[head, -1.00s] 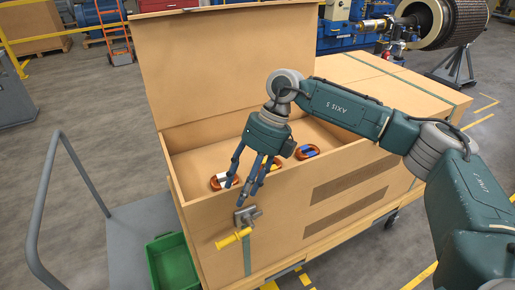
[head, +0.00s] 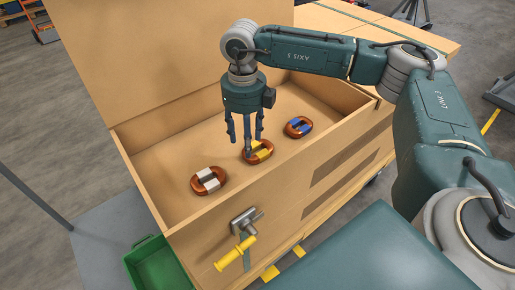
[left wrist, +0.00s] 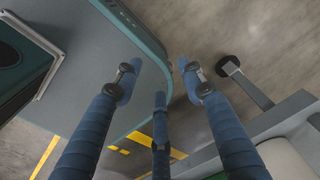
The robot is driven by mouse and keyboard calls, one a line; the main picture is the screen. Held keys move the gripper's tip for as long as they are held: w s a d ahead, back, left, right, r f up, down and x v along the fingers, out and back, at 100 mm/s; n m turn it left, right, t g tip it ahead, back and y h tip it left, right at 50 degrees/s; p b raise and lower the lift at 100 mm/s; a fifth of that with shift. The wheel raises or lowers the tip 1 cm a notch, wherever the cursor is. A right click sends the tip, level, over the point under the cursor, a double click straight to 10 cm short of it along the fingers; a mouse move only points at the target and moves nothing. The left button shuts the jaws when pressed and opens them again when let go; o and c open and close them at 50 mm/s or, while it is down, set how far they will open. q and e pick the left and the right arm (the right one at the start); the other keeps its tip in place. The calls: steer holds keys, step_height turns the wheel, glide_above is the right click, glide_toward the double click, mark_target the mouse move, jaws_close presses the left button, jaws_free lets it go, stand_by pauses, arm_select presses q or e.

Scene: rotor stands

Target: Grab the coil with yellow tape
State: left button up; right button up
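The coil with yellow tape (head: 266,156) is a brown ring lying on the floor of the wooden crate (head: 160,147), the middle one of three coils. My right gripper (head: 246,146) points straight down over it, its blue fingers spread. One fingertip overlaps the coil's left part in the head view; I cannot tell whether it touches. The gripper holds nothing. My left gripper (left wrist: 162,78) shows only in the left wrist view, its three blue fingers apart and empty, away from the coils.
A coil with white tape (head: 208,180) lies to the left and one with blue tape (head: 299,127) to the right. The crate's lid (head: 150,60) stands open behind. A latch with a yellow handle (head: 235,254) juts from the front wall. A green bin (head: 160,265) sits at lower left.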

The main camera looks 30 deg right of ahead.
step_height(320, 180, down, 5)
steer(key=p, duration=0.2)
steer(key=shift+w+p, duration=0.1)
steer(key=shift+p, duration=0.2)
steer(key=shift+f, duration=0.3)
arm_select(q)
steer(key=w+r, duration=0.2)
steer(key=shift+w+r, duration=0.2)
steer(key=shift+r, duration=0.15)
arm_select(e)
steer(key=shift+c, duration=1.3)
arm_select(q)
steer(key=shift+s+a, duration=0.1)
steer(key=shift+s, duration=0.3)
arm_select(e)
jaws_close()
